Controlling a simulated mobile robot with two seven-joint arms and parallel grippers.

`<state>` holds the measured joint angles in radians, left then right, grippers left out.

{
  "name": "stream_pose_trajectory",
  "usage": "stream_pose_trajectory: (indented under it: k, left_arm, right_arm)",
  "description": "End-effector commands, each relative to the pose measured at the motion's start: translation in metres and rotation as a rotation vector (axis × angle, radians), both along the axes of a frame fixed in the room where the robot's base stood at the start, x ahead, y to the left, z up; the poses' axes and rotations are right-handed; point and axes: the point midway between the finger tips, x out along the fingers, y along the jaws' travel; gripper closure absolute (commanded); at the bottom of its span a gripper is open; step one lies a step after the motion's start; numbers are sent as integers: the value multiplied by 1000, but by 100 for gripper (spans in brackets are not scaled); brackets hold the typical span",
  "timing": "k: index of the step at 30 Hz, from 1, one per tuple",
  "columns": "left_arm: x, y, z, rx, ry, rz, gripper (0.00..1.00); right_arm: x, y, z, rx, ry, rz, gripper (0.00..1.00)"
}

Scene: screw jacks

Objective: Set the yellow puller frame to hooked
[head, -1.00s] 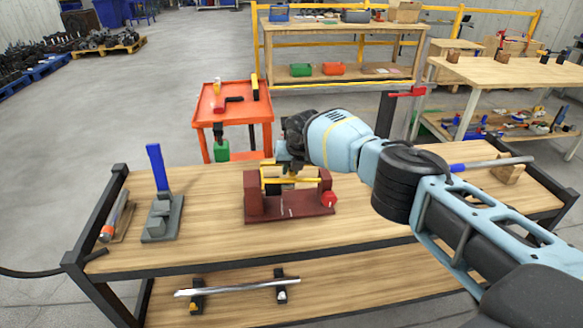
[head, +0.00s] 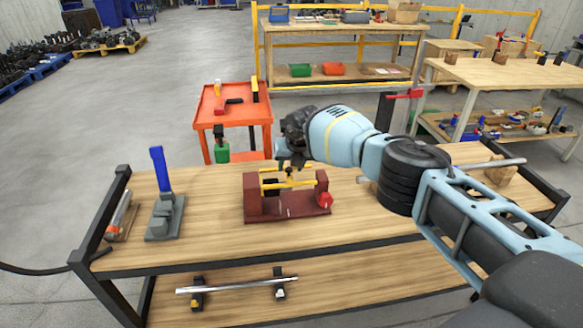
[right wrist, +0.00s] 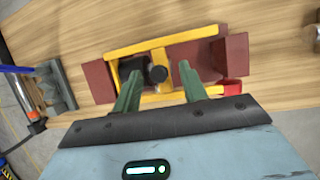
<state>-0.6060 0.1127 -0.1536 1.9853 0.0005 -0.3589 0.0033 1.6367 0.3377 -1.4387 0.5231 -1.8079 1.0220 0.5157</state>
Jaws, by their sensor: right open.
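The yellow puller frame (head: 287,184) sits at the dark red stand (head: 290,211) on the workbench. In the right wrist view the frame (right wrist: 160,42) shows two long bars and a middle crosspiece, beside a round black part (right wrist: 157,74). My right gripper (head: 291,168) is over the frame. In the right wrist view its green fingers (right wrist: 160,88) are open and point down at the frame, one on each side of the crosspiece. I cannot tell whether they touch it. The hooking points are not clear. My left gripper is not in view.
A red knob (head: 326,199) is at the stand's right end. A grey fixture with a blue lever (head: 161,172) stands to the left. An orange cart (head: 233,109) is behind the bench. The bench top (head: 215,215) is clear between fixture and stand.

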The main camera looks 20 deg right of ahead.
Motion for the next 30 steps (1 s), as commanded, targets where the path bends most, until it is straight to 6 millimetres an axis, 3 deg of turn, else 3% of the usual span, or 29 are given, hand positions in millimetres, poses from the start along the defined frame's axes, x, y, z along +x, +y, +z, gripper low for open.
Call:
stream_pose_trajectory:
  k: [1, 6, 30]
  left_arm:
    - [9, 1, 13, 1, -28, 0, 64]
    - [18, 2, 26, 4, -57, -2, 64]
    - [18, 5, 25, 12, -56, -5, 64]
  right_arm:
    - [-2, -1, 23, -1, -16, 1, 57]
    - [-12, 0, 39, 0, -11, 1, 57]
    - [-17, 0, 39, 1, -1, 0, 57]
